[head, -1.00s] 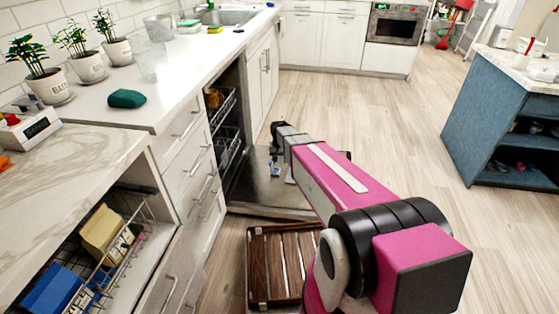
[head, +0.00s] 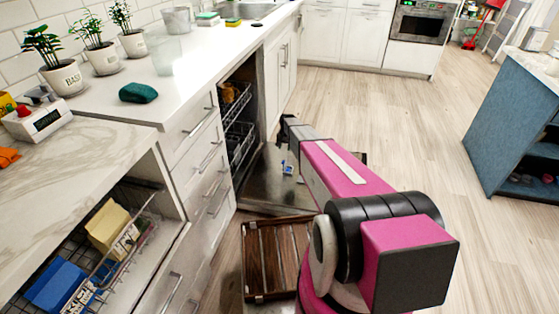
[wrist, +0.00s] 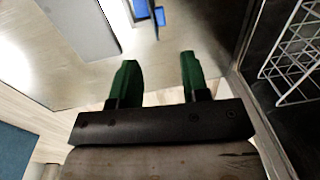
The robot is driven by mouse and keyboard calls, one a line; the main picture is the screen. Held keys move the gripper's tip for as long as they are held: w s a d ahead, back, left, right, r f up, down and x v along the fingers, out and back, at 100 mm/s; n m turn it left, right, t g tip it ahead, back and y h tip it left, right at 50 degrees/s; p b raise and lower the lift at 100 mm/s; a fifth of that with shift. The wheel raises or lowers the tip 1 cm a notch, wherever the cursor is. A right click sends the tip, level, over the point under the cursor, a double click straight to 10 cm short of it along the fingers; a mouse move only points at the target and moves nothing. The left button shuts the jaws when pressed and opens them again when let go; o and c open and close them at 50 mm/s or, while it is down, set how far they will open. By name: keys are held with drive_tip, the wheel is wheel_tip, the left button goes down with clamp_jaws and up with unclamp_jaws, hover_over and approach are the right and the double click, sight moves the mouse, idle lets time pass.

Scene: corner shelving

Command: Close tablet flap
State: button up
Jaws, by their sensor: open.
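The dishwasher door (head: 262,185) is folded down and lies open above the floor. On its inner face is a small blue-and-white tablet dispenser (head: 288,168), just left of my arm. In the wrist view, blue parts of the dispenser (wrist: 159,16) show at the top edge. They are cut off there, so I cannot tell the flap's exact angle. My gripper (wrist: 160,75) has two green fingers, apart and empty. It is over the door with the blue parts beyond the fingertips, not touching them. In the head view the fingers are hidden by my arm.
The dishwasher's wire racks (head: 240,140) sit inside the cabinet, and rack wires (wrist: 298,50) show at the wrist view's right. A dark wooden slatted object (head: 275,262) stands in front of the door. White drawers (head: 205,165) are at left. Wood floor (head: 400,130) at right is clear.

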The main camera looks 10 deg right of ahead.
sight(283, 162)
drive_tip(key=f, duration=1)
drive_tip(key=shift+w+a+f, duration=0.1)
drive_tip(key=shift+a+f, duration=0.15)
drive_tip(key=shift+a, duration=0.05)
clamp_jaws()
